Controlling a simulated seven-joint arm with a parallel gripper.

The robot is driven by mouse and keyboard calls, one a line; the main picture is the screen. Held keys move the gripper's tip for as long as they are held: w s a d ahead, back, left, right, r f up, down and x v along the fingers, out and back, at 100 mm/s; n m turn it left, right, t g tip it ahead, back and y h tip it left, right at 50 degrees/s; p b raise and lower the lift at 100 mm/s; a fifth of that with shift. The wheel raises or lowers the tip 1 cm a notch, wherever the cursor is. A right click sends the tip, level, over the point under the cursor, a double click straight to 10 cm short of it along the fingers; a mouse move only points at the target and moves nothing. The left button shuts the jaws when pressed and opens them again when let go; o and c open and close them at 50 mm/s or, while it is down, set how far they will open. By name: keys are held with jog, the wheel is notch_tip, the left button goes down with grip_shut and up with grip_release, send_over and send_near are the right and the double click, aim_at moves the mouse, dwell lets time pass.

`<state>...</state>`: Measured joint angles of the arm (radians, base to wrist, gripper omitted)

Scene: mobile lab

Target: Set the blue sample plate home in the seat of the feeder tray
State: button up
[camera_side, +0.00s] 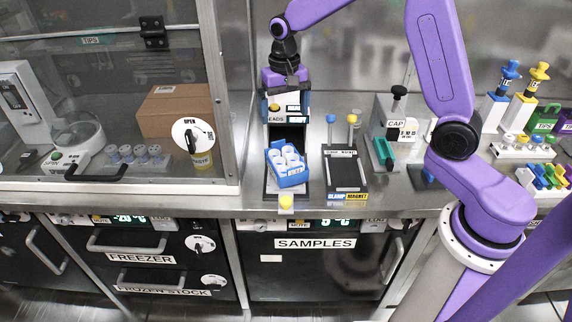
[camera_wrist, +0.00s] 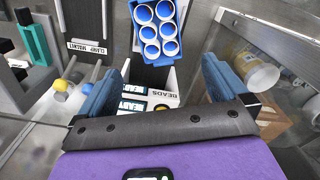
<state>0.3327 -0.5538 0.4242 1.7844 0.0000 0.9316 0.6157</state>
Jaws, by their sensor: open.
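The blue sample plate (camera_side: 290,178) holds several white round wells. Whether any side of the plate is down in the seat cannot be told. My gripper (camera_side: 287,103) is above and behind the plate at the machine's front. In the wrist view my gripper (camera_wrist: 160,92) is open, its blue fingers apart with no plate between them.
The CLAMP MAGNET stand (camera_side: 345,172) is just right of the tray, with blue and yellow knobs behind it. The CAP station (camera_side: 395,125) is farther right. A glass enclosure (camera_side: 110,90) stands close on the left. A yellow button (camera_side: 286,201) is at the tray's front.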

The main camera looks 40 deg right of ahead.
send_over(285, 157)
jog(key=f, duration=1.1)
jog(key=shift+s+a, duration=0.2)
jog(key=shift+s, duration=0.05)
jog(key=shift+w+d+f, duration=0.15)
jog(key=shift+f, duration=2.6)
jog(key=c, duration=0.8)
jog(key=shift+r, duration=0.15)
